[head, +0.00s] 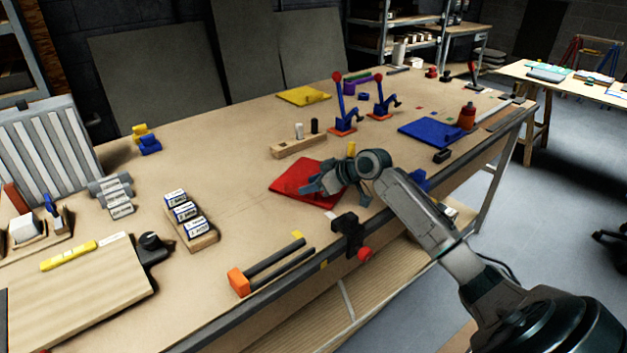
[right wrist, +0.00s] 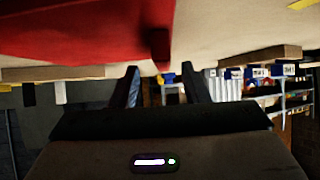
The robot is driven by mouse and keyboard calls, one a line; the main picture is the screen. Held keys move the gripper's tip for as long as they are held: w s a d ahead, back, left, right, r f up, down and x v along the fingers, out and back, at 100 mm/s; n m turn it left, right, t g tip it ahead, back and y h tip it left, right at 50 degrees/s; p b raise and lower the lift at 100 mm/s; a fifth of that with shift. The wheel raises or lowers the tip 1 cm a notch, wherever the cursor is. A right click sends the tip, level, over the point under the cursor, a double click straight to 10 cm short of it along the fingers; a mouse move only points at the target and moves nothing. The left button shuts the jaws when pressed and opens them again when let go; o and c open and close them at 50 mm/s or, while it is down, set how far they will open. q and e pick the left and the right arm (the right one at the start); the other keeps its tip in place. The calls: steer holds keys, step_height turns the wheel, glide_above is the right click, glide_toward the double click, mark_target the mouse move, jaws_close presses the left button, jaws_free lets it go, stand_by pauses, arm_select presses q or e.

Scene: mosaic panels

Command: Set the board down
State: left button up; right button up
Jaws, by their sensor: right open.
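The red board (head: 296,172) lies flat on the workbench near its front edge, and it fills the upper left of the right wrist view (right wrist: 70,30). A small dark red block (right wrist: 161,45) stands at its edge in that view. My right gripper (head: 314,186) is over the red board in the head view and hides part of it. Its two fingers (right wrist: 158,88) are apart with nothing between them, and the block is beyond the tips. I cannot tell whether a finger touches the board. My left gripper is not in view.
A blue board (head: 420,132) and a yellow board (head: 300,95) lie farther back. A black clamp with a red knob (head: 347,230) sits on the front edge. A wooden block with pegs (head: 297,147) stands behind the red board.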

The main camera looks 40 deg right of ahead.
steer(key=x, duration=0.1)
steer(key=p+x, duration=0.1)
steer(key=x, duration=0.1)
steer(key=shift+w+a+r, duration=0.15)
steer(key=shift+w+a, duration=0.05)
steer(key=shift+a, duration=0.15)
steer(key=shift+w+a+f+p, duration=0.1)
steer(key=shift+w+f+p, duration=0.2)
steer(key=shift+f, duration=0.1)
steer(key=shift+r, duration=0.1)
jaws_close()
